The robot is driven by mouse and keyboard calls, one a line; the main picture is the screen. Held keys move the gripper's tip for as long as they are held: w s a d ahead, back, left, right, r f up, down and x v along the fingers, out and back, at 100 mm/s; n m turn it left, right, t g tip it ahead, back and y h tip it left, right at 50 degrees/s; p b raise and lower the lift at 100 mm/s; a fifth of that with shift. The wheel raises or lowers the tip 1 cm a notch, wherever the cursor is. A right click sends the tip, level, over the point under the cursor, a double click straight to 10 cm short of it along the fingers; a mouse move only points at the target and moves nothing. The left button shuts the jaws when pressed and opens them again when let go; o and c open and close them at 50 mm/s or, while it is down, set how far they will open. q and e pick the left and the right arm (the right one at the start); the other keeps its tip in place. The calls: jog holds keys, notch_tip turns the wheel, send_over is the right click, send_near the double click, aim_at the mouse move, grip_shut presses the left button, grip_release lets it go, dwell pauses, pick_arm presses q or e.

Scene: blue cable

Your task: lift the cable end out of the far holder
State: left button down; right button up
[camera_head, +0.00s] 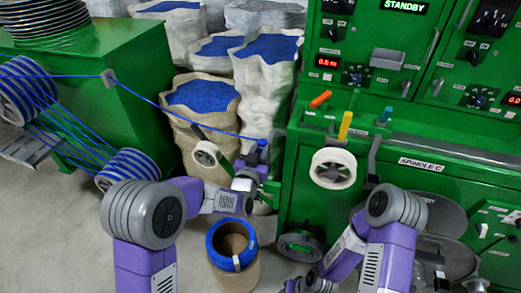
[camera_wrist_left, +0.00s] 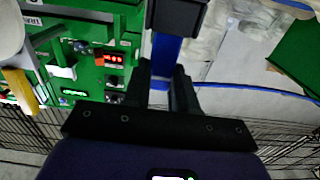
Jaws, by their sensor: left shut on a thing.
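The blue cable (camera_head: 180,112) runs from the left spools through a small guide to its end piece (camera_head: 262,144), beside the green machine. The end piece shows in the left wrist view as a blue bar (camera_wrist_left: 165,58) with a black block (camera_wrist_left: 177,17) across its top. My left gripper (camera_head: 256,162) is shut on the blue end piece, with one dark finger on each side in the left wrist view (camera_wrist_left: 166,92). I cannot tell whether the black block belongs to the cable end or to the holder. The far holder is not clearly visible.
A tan tub with a blue rim (camera_head: 232,243) stands below the left gripper. A white tape roll (camera_head: 333,168) hangs on the green machine (camera_head: 440,190). Sacks of blue granules (camera_head: 203,95) stand behind. The spools (camera_head: 127,166) are at left.

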pick_arm(q)
jog(key=shift+r, duration=0.15)
jog(key=shift+r+p, duration=1.4)
jog(key=shift+r, duration=1.35)
